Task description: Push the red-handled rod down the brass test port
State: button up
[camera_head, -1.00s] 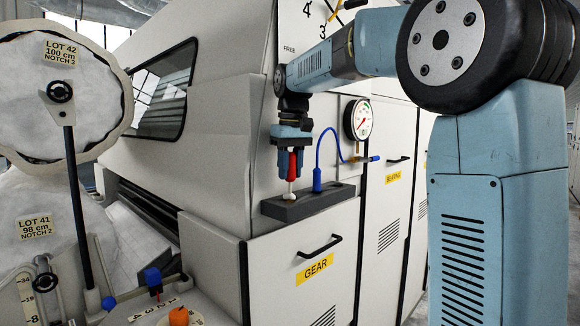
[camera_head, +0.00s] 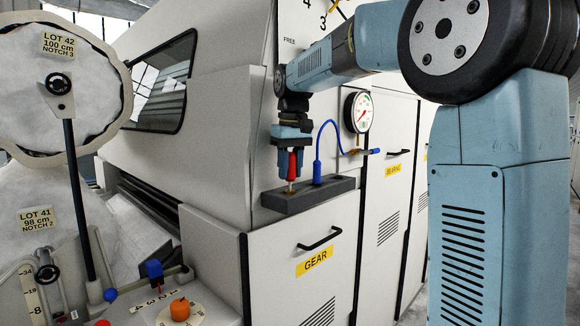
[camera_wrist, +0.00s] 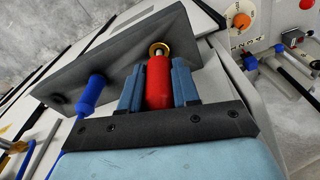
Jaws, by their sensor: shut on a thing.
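My gripper (camera_head: 290,168) points down at the front of the machine and is shut on the red handle (camera_head: 293,163) of the rod. The handle sits upright between the blue fingers; the wrist view shows it too (camera_wrist: 158,82). The brass test port (camera_head: 290,189) is on the dark grey block, just below the handle. In the wrist view its brass ring (camera_wrist: 159,48) lies at the handle's far end, around a short grey piece of rod. Only a small gap shows between handle and port. How deep the rod reaches inside is hidden.
A blue connector (camera_head: 317,173) stands on the grey block (camera_head: 310,196) right of the port, with a blue hose to a pressure gauge (camera_head: 358,112). Below is the GEAR door with a black handle (camera_head: 320,239). A lever panel with an orange knob (camera_head: 180,309) is at lower left.

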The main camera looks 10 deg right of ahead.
jog(key=o, duration=1.1)
jog(key=shift+r, duration=0.1)
jog(key=r, duration=0.9)
jog(key=s+r, duration=0.1)
jog(key=r, duration=0.3)
jog(key=shift+d+r, duration=0.2)
jog(key=shift+s, duration=0.1)
jog(key=s+d+f+m+t, duration=0.1)
jog(key=s+d+f, duration=0.2)
jog(key=s+f, duration=0.5)
jog(key=s+d+f+m+t, duration=0.1)
jog(key=s+d+f+t, duration=0.1)
jog(key=s+f, duration=0.7)
jog(key=s+d+f+m+t, duration=0.1)
jog(key=s+d+f+m, duration=0.1)
jog(key=s+f, duration=0.7)
jog(key=shift+s+d+f+t, duration=0.1)
jog(key=shift+s+d+t, duration=0.2)
jog(key=shift+s+d, duration=0.4)
